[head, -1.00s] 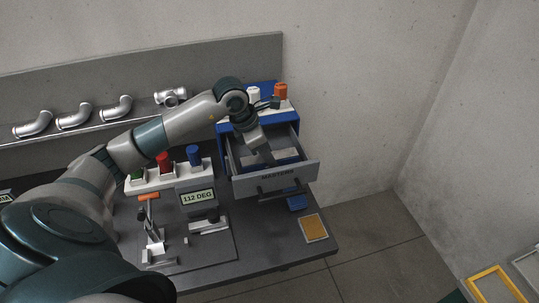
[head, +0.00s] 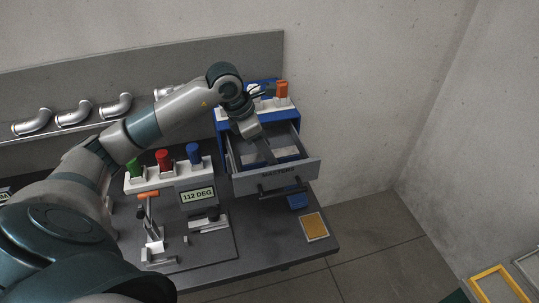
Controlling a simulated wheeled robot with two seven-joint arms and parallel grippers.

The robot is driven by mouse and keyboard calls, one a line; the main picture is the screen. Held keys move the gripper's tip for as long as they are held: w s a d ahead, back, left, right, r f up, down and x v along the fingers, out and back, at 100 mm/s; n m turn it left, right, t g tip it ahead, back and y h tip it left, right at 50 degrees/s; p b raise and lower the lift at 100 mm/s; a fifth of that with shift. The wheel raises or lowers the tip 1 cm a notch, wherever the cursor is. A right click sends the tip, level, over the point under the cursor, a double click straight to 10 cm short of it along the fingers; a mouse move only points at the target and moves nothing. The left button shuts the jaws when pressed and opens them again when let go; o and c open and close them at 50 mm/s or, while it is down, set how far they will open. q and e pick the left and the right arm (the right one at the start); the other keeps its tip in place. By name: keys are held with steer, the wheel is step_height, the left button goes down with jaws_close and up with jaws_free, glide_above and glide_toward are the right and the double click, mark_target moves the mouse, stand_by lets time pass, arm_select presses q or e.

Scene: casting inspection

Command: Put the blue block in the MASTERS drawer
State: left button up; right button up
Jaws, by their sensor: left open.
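The MASTERS drawer (head: 277,179) is pulled out from the blue cabinet (head: 229,127) at the back right of the table. My left gripper (head: 267,154) points down over the open drawer, with its fingertips at or just inside the opening. It is open, and I see nothing held in it. Pale shapes show on the drawer floor, partly hidden by the gripper. I cannot tell whether a blue block lies among them. A small blue patch (head: 298,200) shows below the drawer front; I cannot tell what it is. My right gripper is out of view.
A white rack (head: 151,184) holds green, red and blue cylinders beside a display reading 112 DEG (head: 198,196). A measuring fixture (head: 207,224) stands in front. An orange pad (head: 314,226) lies at the table's right corner. Metal pipe elbows (head: 74,116) line the back shelf.

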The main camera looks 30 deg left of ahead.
arm_select(q)
steer(key=b+v, duration=0.2)
steer(key=v, duration=0.7)
stand_by(1.2)
